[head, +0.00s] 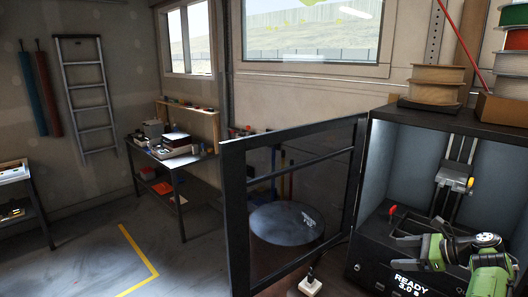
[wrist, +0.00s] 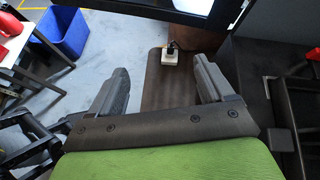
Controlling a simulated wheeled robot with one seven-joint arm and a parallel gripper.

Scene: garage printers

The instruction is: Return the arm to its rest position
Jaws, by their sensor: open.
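My gripper (wrist: 160,66) shows in the wrist view with its two grey fingers wide apart and nothing between them. It points at a dark brown surface (wrist: 167,95) below. A small white block with a black top (wrist: 170,58) stands on that surface beyond the fingertips, apart from them. The block also shows at the bottom of the head view (head: 311,286). My green and black arm is folded at the lower right of the head view, in front of the printer (head: 400,245).
The printer's dark-framed glass door (head: 300,195) stands open to the left. A red-tipped lever (head: 393,210) shows in the printer. Filament spools (head: 437,82) sit on top. A blue bin (wrist: 66,30) stands on the floor. Open floor (head: 85,262) lies at left.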

